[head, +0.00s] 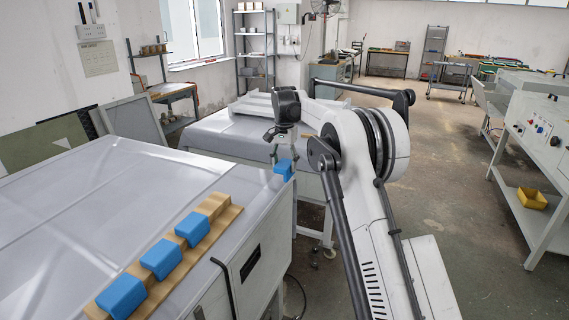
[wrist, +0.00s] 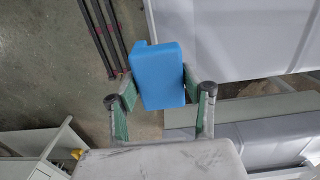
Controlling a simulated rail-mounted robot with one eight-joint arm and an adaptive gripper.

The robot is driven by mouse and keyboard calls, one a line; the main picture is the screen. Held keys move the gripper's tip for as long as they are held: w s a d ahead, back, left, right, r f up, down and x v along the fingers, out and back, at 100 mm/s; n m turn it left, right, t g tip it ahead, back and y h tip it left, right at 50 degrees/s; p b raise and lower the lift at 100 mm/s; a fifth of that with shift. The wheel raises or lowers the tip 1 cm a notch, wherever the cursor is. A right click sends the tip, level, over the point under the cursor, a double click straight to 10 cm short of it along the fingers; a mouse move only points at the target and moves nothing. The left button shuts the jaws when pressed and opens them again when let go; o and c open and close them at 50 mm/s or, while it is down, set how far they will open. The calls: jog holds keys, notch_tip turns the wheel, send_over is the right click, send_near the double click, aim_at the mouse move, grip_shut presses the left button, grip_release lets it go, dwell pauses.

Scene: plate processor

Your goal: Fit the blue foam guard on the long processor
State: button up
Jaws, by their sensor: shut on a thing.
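My gripper (head: 284,158) is shut on a blue foam guard (head: 284,169), held in the air beside the far corner of the near grey machine. In the wrist view the guard (wrist: 158,76) sits between the fingers of my gripper (wrist: 160,96) and projects beyond them. Its far end has a small raised lip. Two long grey machines show: a near one (head: 75,205) at left and a farther one (head: 225,132) behind it. I cannot tell which is the long processor. A wooden rack (head: 222,207) on the near machine's right edge bears three more blue guards (head: 161,259).
In the wrist view, pale machine surfaces lie at upper right (wrist: 250,38) and lower right (wrist: 270,142), with a gap between them. Open floor (head: 440,220) lies right of my arm. A white bench (head: 540,130) with a yellow bin (head: 532,199) stands at right.

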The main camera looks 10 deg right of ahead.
jog(key=shift+f+b, duration=1.35)
jog(key=shift+f, duration=1.25)
jog(key=shift+f, duration=0.3)
jog(key=o, duration=1.2)
jog(key=shift+o, duration=0.2)
jog(key=shift+r, duration=0.1)
